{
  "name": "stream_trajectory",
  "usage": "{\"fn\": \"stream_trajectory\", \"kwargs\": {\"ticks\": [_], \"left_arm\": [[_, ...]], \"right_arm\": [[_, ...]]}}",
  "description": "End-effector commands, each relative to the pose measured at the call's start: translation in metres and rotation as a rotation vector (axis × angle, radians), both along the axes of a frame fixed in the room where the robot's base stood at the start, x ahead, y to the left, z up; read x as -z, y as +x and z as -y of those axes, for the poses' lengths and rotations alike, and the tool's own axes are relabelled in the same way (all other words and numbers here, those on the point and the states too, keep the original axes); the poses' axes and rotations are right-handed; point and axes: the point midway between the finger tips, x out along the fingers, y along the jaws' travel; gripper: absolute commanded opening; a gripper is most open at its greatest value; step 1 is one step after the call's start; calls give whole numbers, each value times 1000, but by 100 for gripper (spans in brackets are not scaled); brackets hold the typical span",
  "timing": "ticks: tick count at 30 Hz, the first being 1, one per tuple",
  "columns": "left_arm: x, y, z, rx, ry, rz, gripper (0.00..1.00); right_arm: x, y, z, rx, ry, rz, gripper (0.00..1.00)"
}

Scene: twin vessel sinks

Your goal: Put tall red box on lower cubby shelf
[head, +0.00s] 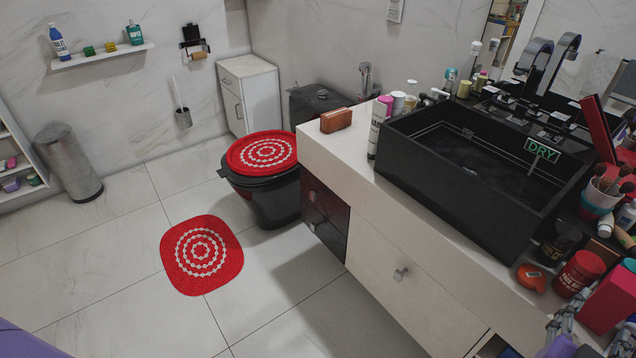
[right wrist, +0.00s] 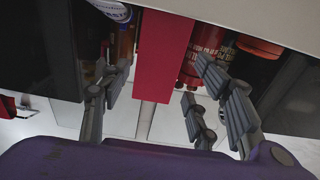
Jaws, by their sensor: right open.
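The tall red box (head: 608,302) stands on the counter near the lower right edge of the head view. My right gripper (head: 594,326) is open around the near end of the box, with one grey finger on each side. In the right wrist view the red box (right wrist: 163,55) shows between the spread fingers of the gripper (right wrist: 165,88). I cannot tell whether either finger touches it. A dark open compartment (head: 494,346) shows partly in the counter front at the bottom; I cannot tell if it is the cubby. My left gripper is out of view.
A red jar (head: 579,273), an orange item (head: 532,277) and a dark jar (head: 558,243) stand close by the box. A black sink (head: 470,190) fills the counter's middle. A white shelf unit (head: 18,165) stands far left. The floor has a red mat (head: 202,280).

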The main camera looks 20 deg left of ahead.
Motion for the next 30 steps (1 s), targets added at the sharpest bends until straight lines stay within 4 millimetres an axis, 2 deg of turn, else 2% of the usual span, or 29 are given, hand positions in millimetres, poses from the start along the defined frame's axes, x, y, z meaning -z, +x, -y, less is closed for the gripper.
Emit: {"fn": "stream_trajectory", "kwargs": {"ticks": [5, 9, 18, 27, 30], "left_arm": [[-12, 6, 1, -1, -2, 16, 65], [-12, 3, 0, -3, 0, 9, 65], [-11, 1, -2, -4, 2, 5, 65], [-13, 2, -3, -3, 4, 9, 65], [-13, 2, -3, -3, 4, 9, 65]], "right_arm": [[-5, 23, 16, -1, -6, 1, 56], [-3, 38, 25, -2, -2, 0, 56], [1, 41, 28, -1, 0, -4, 56], [1, 41, 28, -1, 0, -4, 19], [0, 41, 28, -1, -1, -3, 19]]}}
